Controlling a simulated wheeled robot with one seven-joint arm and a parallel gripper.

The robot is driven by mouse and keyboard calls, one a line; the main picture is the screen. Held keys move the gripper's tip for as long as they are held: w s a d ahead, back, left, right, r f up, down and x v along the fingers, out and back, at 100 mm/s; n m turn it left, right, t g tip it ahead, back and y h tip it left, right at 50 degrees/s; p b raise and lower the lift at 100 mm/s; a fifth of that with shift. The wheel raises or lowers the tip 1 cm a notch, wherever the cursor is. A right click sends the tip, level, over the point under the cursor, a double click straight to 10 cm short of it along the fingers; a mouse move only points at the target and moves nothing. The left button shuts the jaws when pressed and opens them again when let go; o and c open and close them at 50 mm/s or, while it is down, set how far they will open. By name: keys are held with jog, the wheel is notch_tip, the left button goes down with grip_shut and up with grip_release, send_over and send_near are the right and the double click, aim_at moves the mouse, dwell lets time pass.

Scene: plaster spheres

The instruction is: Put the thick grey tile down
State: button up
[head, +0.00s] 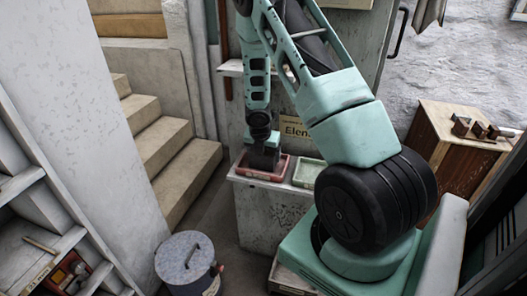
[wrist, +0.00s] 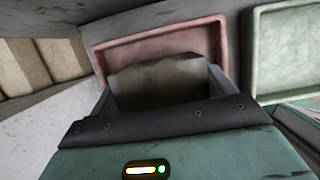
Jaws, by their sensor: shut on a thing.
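My gripper (head: 264,156) hangs pointing down over the red tray (head: 281,175) on the pale ledge. In the wrist view its two fingers (wrist: 163,84) are shut on a dull grey-brown block, the thick grey tile (wrist: 165,78). The tile is in front of the red tray (wrist: 150,43), whose back and side rims show around it. I cannot tell whether the tile touches the tray floor. In the head view the tile is hard to make out against the dark gripper.
A pale green tray (head: 308,173) stands to the right of the red one, and it also shows in the wrist view (wrist: 290,55). A sign (head: 296,128) stands behind the trays. Steps (head: 165,140) rise at left. A lidded bin (head: 187,262) stands on the floor.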

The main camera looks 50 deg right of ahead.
jog(key=o, duration=1.9)
jog(key=p+v, duration=0.3)
jog(key=v, duration=0.9)
jog(key=shift+s+p, duration=0.1)
jog(key=shift+p, duration=0.25)
jog(key=shift+s, duration=0.1)
